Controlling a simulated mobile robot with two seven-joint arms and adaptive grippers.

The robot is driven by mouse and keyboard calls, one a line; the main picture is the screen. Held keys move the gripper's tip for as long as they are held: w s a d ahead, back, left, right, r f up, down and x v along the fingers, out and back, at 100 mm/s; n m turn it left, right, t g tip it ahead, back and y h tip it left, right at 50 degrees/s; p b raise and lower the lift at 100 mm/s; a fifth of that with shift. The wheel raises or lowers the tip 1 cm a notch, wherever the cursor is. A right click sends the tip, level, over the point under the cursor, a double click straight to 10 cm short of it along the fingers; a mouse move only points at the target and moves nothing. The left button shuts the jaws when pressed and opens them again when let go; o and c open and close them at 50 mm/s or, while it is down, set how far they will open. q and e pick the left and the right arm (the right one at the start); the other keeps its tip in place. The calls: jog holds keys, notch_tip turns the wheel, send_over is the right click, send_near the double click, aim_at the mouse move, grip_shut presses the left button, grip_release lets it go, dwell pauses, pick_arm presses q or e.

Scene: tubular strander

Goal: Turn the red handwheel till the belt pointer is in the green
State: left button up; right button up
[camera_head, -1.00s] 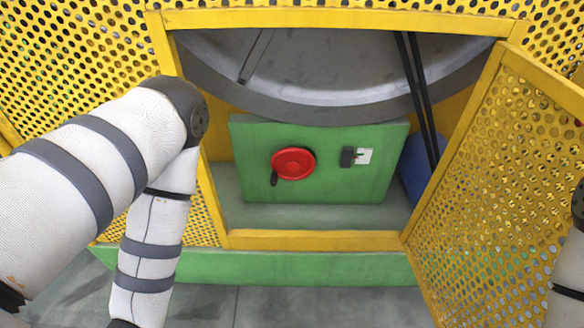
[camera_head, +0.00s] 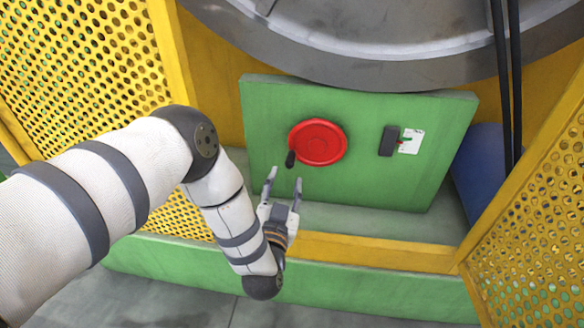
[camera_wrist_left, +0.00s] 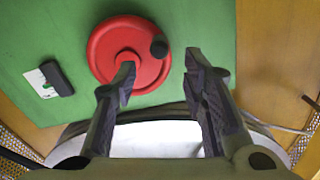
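The red handwheel (camera_head: 318,142) sits on the green panel (camera_head: 350,185), with a dark crank knob (camera_head: 291,159) at its lower left. My left gripper (camera_head: 284,185) is open and empty, just below the knob in the head view. In the left wrist view the handwheel (camera_wrist_left: 112,45) and its knob (camera_wrist_left: 158,47) show ahead of the open fingers (camera_wrist_left: 160,80). The belt gauge (camera_head: 410,141) is a white plate with a small red and green marking, beside a dark block (camera_head: 388,140). The pointer's exact position is too small to tell. My right gripper is not in view.
Yellow perforated guards (camera_head: 90,70) stand at the left, and an open yellow mesh door (camera_head: 535,220) at the right. A yellow sill (camera_head: 370,250) runs below the opening. A big grey wheel (camera_head: 390,45), black belts (camera_head: 508,80) and a blue cylinder (camera_head: 482,170) are close around the panel.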

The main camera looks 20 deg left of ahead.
aim_at(289, 167)
pick_arm(q)
jog(key=b+x, duration=0.1)
jog(key=x, duration=0.2)
jog(key=b+x, duration=0.1)
jog(key=x, duration=0.3)
jog(key=shift+w+a+f, duration=0.1)
jog(key=shift+w+f, duration=0.15)
jog(key=shift+w+a+r, duration=0.15)
jog(key=shift+w, duration=0.4)
grip_shut()
